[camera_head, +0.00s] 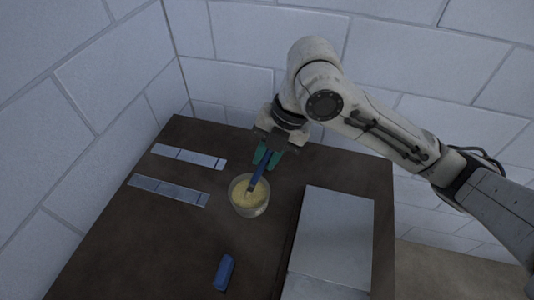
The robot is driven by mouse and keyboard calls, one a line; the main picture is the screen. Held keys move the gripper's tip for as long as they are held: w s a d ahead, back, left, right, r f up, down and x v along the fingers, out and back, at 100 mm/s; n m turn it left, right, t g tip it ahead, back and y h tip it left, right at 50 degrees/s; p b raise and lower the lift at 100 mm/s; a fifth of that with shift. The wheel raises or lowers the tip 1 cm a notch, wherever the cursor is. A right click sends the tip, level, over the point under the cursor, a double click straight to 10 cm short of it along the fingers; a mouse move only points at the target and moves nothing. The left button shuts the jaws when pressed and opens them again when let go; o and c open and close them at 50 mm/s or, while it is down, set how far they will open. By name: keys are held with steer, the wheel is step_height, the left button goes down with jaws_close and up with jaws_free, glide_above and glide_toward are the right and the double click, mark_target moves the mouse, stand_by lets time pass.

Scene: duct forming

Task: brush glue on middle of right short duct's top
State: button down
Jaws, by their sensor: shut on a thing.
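Whether the bristles touch the glue is too small to tell. A large flat-topped grey metal duct (335,238) lies on the right of the table, with a seam across it near the front. The front piece (322,289) runs out of the picture. I cannot tell which piece is the right short duct. My gripper is behind and left of it.
Two thin metal strips with dark cross lines, one behind (190,156) and one in front (168,190), lie at the left. A blue block-like item (223,272) lies near the front middle. The brown table (135,250) is bare at front left. Brick walls (275,45) stand behind and left.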

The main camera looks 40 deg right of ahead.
stand_by(0.5)
steer(key=shift+r+p, duration=2.55)
steer(key=shift+r, duration=0.95)
